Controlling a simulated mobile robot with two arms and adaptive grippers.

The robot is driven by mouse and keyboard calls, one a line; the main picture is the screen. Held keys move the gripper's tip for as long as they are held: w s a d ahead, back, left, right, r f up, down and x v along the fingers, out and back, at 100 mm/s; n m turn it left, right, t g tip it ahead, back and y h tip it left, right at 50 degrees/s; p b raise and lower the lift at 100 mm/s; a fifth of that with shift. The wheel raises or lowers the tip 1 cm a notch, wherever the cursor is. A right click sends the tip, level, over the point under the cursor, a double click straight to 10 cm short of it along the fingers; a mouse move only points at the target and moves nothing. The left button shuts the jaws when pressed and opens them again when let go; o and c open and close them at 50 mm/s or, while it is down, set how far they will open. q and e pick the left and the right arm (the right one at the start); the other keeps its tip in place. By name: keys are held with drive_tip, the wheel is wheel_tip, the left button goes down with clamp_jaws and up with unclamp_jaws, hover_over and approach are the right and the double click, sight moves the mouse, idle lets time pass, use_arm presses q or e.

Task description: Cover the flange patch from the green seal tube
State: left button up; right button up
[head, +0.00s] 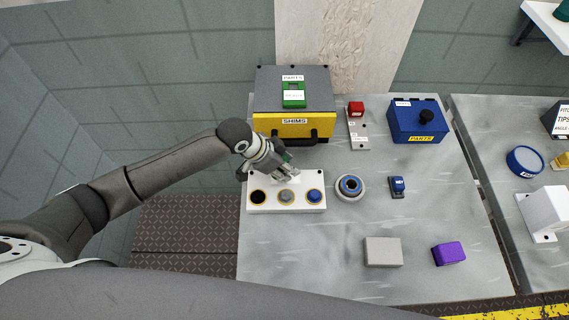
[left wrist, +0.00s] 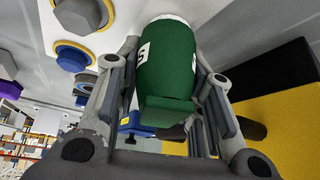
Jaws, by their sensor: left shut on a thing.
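My left gripper (head: 290,174) is at the back edge of a white three-button box on the grey table. It is shut on a dark green tube (left wrist: 168,68) with a white label and a pale end, which fills the middle of the left wrist view between the fingers. In the head view the gripper mostly hides the tube. A round grey ring with a blue centre (head: 350,187) sits to the right of the gripper; it may be the flange, but I cannot make out a patch on it. My right gripper is not in view.
The white button box (head: 286,205) lies just in front of the gripper. A yellow-fronted shims drawer unit (head: 294,122) stands behind. A blue parts box (head: 417,122), small blue switch (head: 397,187), grey block (head: 382,252) and purple block (head: 449,254) are right. The table's front left is bare.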

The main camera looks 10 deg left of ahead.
use_arm(q)
drive_tip(key=shift+f, duration=0.2)
idle(0.5)
drive_tip(key=shift+s+f, duration=0.1)
drive_tip(key=shift+f, duration=0.05)
idle(0.3)
idle(0.4)
drive_tip(key=shift+s+d+r, duration=0.1)
drive_tip(key=shift+s+r, duration=0.25)
drive_tip(key=shift+s, duration=0.3)
drive_tip(key=shift+d+f, duration=0.1)
drive_tip(key=shift+f, duration=0.05)
drive_tip(key=shift+w+a, duration=0.2)
drive_tip(key=shift+w, duration=0.55)
